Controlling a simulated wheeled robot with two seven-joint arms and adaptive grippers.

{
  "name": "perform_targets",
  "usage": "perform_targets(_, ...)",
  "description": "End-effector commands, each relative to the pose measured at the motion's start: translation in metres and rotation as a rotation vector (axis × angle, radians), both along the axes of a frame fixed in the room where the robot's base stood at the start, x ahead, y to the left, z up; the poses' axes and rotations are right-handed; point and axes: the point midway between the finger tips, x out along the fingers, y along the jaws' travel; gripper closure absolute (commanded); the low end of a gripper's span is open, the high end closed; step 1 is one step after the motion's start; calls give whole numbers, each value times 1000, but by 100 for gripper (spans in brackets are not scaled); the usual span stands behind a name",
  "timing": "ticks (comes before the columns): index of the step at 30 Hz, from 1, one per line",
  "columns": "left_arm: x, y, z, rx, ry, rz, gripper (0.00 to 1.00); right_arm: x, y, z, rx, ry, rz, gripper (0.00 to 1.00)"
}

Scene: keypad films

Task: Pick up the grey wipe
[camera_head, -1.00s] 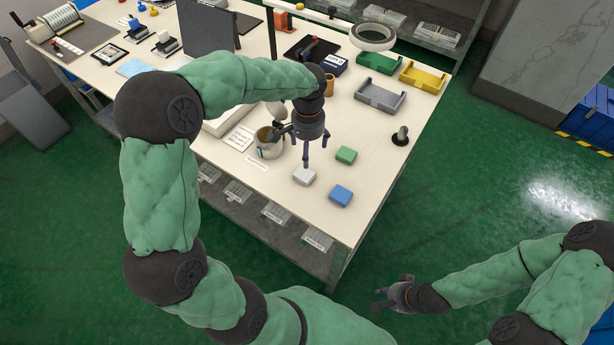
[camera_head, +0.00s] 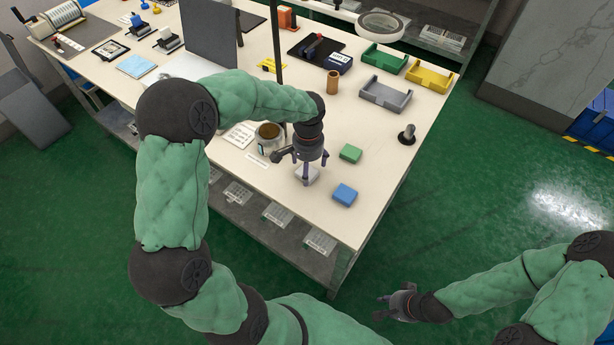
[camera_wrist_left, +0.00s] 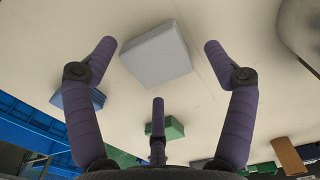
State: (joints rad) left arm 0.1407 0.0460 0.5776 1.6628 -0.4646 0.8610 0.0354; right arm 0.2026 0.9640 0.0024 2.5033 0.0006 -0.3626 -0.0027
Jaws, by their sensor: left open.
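The grey wipe (camera_head: 308,175) is a small pale square block on the table near its front edge. In the left wrist view the wipe (camera_wrist_left: 157,53) lies between and beyond my finger tips. My left gripper (camera_head: 304,178) hangs over the wipe, fingers pointing down and partly covering it. In the left wrist view my left gripper (camera_wrist_left: 160,70) is open with its fingers spread and nothing between them; whether they touch the table I cannot tell. My right gripper (camera_head: 388,305) is away from the table at the lower right, over the floor, its fingers seemingly apart.
A green block (camera_head: 350,153) and a blue block (camera_head: 344,194) lie right of the wipe. A round container (camera_head: 268,133) stands close on the left. Grey (camera_head: 385,97), green (camera_head: 384,57) and yellow (camera_head: 428,76) trays sit farther back. A dark knob (camera_head: 407,134) stands near the right edge.

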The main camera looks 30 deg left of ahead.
Motion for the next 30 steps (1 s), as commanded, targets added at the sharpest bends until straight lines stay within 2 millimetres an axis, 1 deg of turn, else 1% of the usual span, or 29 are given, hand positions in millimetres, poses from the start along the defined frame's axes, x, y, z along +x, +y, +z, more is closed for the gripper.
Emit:
perform_targets(1, 0, 0, -7, 0, 0, 0, 16, 0, 0, -4, 0, 0, 0, 71)
perform_targets(3, 0, 0, -10, 0, -2, 0, 16, 0, 0, -5, 0, 0, 0, 71)
perform_targets(9, 1, 0, -9, 0, -2, 0, 16, 0, 0, -4, 0, 0, 0, 71)
perform_targets(12, 0, 0, -9, 0, -2, 0, 39, 0, 0, -4, 0, 0, 0, 71)
perform_targets(14, 0, 0, -9, 0, -2, 0, 51, 0, 0, -4, 0, 0, 0, 71)
perform_targets(15, 0, 0, -9, 0, -2, 0, 55, 0, 0, -4, 0, 0, 0, 71)
perform_targets(26, 0, 0, -9, 0, -1, 0, 56, 0, 0, -4, 0, 0, 0, 71)
perform_targets(30, 0, 0, -4, 0, -2, 0, 56, 0, 0, -2, 0, 0, 0, 71)
